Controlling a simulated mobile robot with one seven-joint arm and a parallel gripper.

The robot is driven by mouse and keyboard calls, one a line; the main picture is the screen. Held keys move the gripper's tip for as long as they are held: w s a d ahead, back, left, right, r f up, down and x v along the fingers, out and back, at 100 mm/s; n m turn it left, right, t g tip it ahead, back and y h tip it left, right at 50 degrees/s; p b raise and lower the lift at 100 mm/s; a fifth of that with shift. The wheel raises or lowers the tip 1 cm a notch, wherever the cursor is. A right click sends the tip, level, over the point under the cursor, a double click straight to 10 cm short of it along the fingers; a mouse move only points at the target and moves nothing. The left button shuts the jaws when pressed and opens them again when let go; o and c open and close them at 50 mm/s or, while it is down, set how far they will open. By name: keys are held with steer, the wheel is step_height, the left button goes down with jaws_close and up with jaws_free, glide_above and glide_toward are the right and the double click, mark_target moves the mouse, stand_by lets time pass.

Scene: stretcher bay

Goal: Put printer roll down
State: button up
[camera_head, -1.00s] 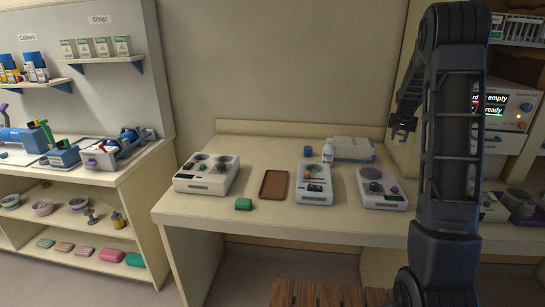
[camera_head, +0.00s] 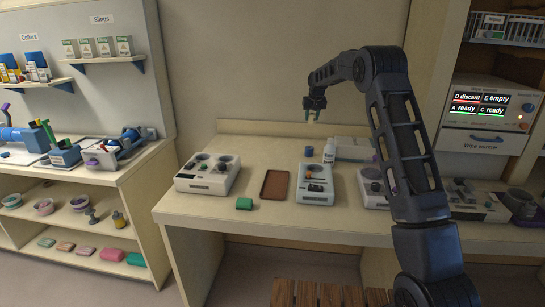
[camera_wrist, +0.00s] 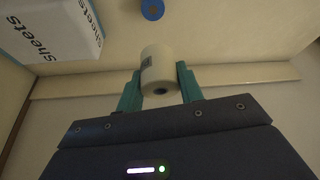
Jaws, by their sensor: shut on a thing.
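The printer roll (camera_wrist: 161,71) is a pale cream cylinder with a dark core hole, between the two green fingers of my gripper (camera_wrist: 160,92) in the wrist view. The fingers are shut on its sides. In the head view my gripper (camera_head: 314,104) is raised in front of the wall, above the back of the desk (camera_head: 245,225), and only a small pale bit of the roll shows below the fingers. The roll is apart from the desk.
A blue cylinder (camera_wrist: 152,9) and a white box marked "Sheets" (camera_wrist: 55,28) are near the roll in the wrist view.

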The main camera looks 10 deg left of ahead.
steer(key=a+n+y, duration=0.1)
steer(key=a+n, duration=0.2)
steer(key=a, duration=1.7)
steer(key=f, duration=1.9)
steer(key=shift+s+a+f, duration=0.1)
steer(key=shift+s+f, duration=0.1)
steer(key=shift+s, duration=0.05)
steer(key=shift+f, duration=0.1)
steer(key=o, duration=1)
